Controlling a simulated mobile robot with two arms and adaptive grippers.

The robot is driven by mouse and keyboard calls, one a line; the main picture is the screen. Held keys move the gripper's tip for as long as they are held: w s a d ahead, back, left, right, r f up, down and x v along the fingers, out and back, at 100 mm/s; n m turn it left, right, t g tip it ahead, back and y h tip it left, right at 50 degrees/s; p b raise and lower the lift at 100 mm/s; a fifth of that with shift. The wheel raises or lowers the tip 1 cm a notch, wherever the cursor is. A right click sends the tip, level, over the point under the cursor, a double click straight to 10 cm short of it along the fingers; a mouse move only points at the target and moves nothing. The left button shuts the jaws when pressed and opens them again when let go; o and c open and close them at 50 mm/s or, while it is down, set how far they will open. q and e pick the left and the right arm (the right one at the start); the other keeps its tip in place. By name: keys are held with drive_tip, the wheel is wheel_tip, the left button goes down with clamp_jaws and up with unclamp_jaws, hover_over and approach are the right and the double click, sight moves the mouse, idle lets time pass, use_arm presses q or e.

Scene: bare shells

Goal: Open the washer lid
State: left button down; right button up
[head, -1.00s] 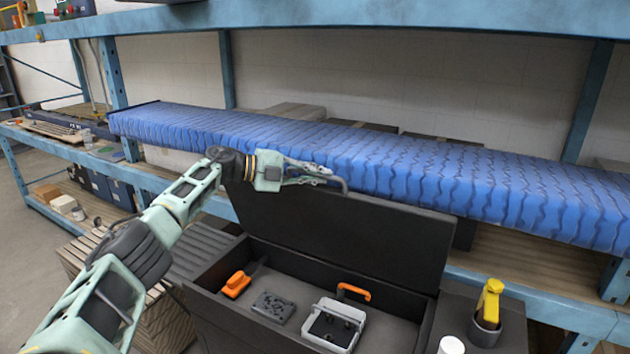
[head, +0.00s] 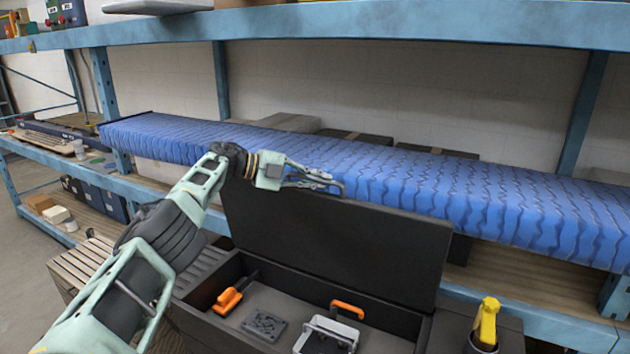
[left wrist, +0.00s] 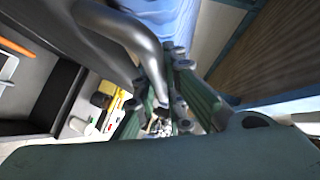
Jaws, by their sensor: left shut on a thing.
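The dark lid (head: 335,240) stands raised along the back of an open dark chest (head: 265,265), its inner face toward me. A grey metal handle (head: 341,188) is at the lid's top edge; it also shows as a thick curved bar in the left wrist view (left wrist: 118,25). My left gripper (head: 328,184) is at this handle, shut on it, with the arm reaching in from the left. In the left wrist view my fingers (left wrist: 162,118) are close together at the bar's lower end. My right gripper is not in view.
A blue ribbed slab (head: 400,180) lies on the shelf close behind the lid and gripper. Inside the chest are an orange tool (head: 230,298), a dark block (head: 263,324) and an orange-handled item (head: 347,309). A yellow-topped item (head: 488,320) stands at right. A blue shelf beam (head: 330,25) crosses above.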

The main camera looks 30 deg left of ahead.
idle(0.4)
use_arm(q)
drive_tip(key=c, duration=1.8)
unclamp_jaws()
drive_tip(key=shift+d, duration=0.1)
drive_tip(key=v, duration=1.2)
